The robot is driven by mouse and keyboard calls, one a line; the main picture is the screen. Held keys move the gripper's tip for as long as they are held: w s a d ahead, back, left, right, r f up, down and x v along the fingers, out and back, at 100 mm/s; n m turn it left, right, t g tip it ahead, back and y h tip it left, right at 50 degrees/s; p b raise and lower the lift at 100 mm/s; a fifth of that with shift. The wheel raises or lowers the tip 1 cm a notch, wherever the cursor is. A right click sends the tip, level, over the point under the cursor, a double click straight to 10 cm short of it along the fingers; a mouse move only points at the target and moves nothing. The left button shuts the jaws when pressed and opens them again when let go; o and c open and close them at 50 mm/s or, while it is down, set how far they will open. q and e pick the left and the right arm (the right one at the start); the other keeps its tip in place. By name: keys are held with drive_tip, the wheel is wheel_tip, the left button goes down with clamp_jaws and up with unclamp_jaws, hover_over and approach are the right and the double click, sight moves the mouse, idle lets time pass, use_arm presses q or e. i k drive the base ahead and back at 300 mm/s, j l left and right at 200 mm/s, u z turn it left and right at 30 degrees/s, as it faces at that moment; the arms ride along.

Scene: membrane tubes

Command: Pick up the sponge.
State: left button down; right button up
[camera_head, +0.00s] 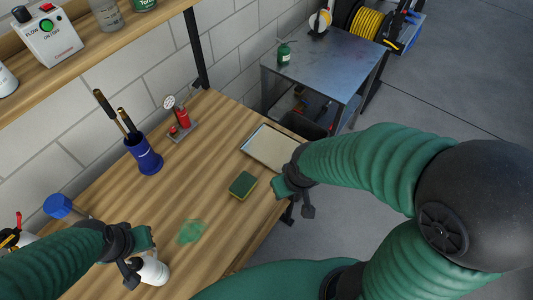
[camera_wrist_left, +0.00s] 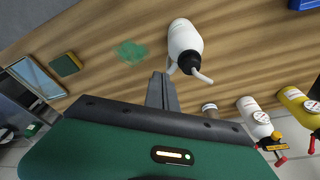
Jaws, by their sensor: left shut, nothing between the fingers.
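The sponge (camera_head: 242,185) is a green and yellow block lying flat on the wooden bench, near its right edge. It also shows in the left wrist view (camera_wrist_left: 65,65), at the upper left. My left gripper (camera_head: 131,280) is shut and empty beside a white squeeze bottle (camera_head: 155,269), well to the left of the sponge. In the left wrist view its closed fingers (camera_wrist_left: 160,88) appear close to the bottle (camera_wrist_left: 184,40); I cannot tell if they touch. My right gripper (camera_head: 308,210) is just right of the sponge, by the bench edge, apart from it; its opening is unclear.
A green spill (camera_head: 191,232) lies between the bottle and the sponge. A shallow tray (camera_head: 248,148) sits beyond the sponge. A blue cup with handled tools (camera_head: 149,162) and a red gauge stand (camera_head: 181,128) are at the back. A metal cart (camera_head: 325,62) stands beyond the bench.

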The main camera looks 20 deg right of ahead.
sight(241, 189)
drive_tip(key=i+l+u, duration=0.15)
drive_tip(key=l+u, duration=0.85)
drive_tip(key=l, duration=0.15)
drive_tip(key=i, duration=0.05)
